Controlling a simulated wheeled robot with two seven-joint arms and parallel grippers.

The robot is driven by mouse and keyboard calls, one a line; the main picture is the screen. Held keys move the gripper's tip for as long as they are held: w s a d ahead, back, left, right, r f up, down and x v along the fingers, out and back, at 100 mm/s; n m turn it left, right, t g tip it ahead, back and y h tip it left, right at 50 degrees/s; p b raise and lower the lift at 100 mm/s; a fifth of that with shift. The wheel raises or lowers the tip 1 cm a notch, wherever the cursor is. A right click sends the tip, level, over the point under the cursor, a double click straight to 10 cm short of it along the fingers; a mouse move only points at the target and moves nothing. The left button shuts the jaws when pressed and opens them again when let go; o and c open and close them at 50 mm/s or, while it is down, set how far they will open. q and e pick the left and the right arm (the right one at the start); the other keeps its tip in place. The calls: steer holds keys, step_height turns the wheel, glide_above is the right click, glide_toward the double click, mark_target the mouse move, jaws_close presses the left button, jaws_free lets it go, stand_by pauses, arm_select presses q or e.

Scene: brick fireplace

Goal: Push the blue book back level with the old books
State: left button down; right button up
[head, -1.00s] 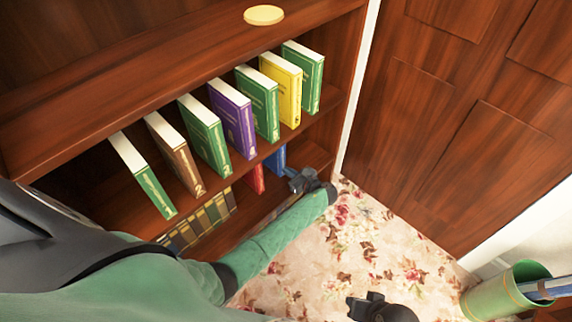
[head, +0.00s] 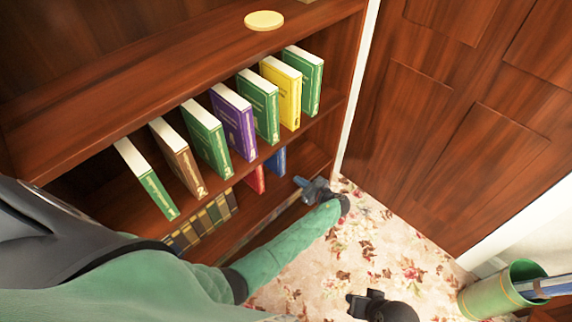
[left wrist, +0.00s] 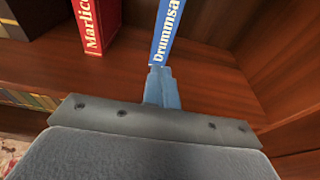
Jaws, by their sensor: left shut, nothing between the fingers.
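The blue book (head: 277,161) stands upright on the shelf below the colourful row, partly hidden by the board above. In the left wrist view its spine (left wrist: 165,35) shows white lettering. The old books (head: 207,216), dark with gold bands, stand to its left on that shelf; a dark end shows in the left wrist view (left wrist: 12,22). The blue book's front looks roughly in line with theirs, but I cannot tell exactly. My left gripper (head: 302,183) is shut and empty in front of the blue spine, with a small gap in the head view. My right gripper (head: 355,305) is over the carpet, jaws unclear.
A red book (head: 256,179) stands between the old books and the blue one. Numbered books fill the shelf above. The cabinet's side wall is close on the right. A green bin (head: 495,291) stands on the flowered carpet (head: 390,248) at lower right.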

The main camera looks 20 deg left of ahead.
arm_select(q)
steer(key=v, duration=0.1)
steer(key=p+v, duration=0.1)
steer(key=v, duration=0.1)
steer(key=shift+s+d+f, duration=0.1)
steer(key=shift+d+f, duration=0.25)
steer(key=shift+d, duration=0.05)
stand_by(0.5)
